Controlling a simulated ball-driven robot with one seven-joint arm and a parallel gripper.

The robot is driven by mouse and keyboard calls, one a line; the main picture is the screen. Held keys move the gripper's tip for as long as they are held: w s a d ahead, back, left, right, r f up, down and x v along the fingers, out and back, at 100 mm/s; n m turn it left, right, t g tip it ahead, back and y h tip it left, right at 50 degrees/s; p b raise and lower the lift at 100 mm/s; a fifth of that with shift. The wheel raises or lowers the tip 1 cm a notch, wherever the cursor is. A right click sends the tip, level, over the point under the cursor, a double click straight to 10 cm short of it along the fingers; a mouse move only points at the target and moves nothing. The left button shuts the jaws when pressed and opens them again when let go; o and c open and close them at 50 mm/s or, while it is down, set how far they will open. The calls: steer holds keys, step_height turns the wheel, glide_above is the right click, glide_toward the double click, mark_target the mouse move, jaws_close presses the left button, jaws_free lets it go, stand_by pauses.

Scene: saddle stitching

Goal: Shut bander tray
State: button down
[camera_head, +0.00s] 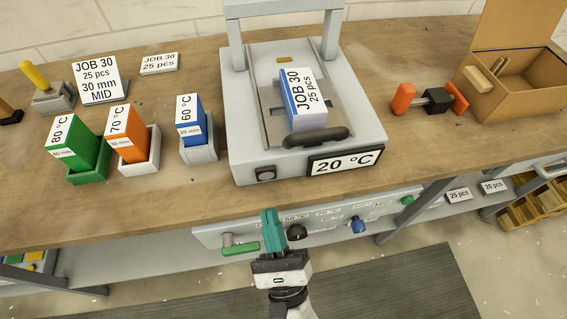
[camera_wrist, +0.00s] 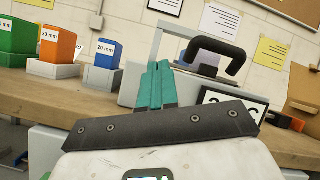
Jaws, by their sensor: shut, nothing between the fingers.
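The bander (camera_head: 243,128) is a grey machine on the workbench, with a frame at its back and a "20 °C" display (camera_head: 345,161) on its front. Its tray (camera_head: 270,97) carries a stack of booklets (camera_head: 302,103) labelled "JOB 30 25 pcs". A black tray handle (camera_head: 317,137) lies at the tray's front edge; the handle also shows in the wrist view (camera_wrist: 217,50). My gripper (camera_head: 270,217) has teal fingers, is shut and empty, and is in front of the bench edge, below and left of the handle. The fingers also show in the wrist view (camera_wrist: 156,84), apart from the handle.
Green (camera_head: 78,144), orange (camera_head: 129,136) and blue (camera_head: 194,127) boxes stand left of the bander. An orange-handled tool (camera_head: 404,98) and an open cardboard box (camera_head: 515,75) are at right. A knob panel (camera_head: 320,216) sits below the bench edge.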

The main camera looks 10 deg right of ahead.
step_height(320, 180, down, 2)
steer(key=s+d+m+h, duration=0.2)
steer(key=s+m+h, duration=0.1)
steer(key=m+h, duration=0.5)
steer(key=m+p, duration=0.1)
steer(key=p, duration=0.4)
glide_toward(284, 145)
steer(key=shift+g+y, duration=0.3)
steer(key=w+d+r, duration=0.1)
steer(key=r, duration=0.1)
steer(key=w+d+r, duration=0.1)
steer(key=w, duration=0.1)
steer(key=shift+w+r, duration=0.1)
steer(key=shift+r, duration=0.3)
steer(key=shift+w+d+r, duration=0.15)
steer(key=shift+w+d, duration=0.05)
steer(key=shift+w, duration=0.35)
steer(key=shift+w, duration=0.1)
steer(key=w+b, duration=0.2)
steer(key=w, duration=0.2)
steer(key=shift+w, duration=0.4)
steer(key=shift+b, duration=0.3)
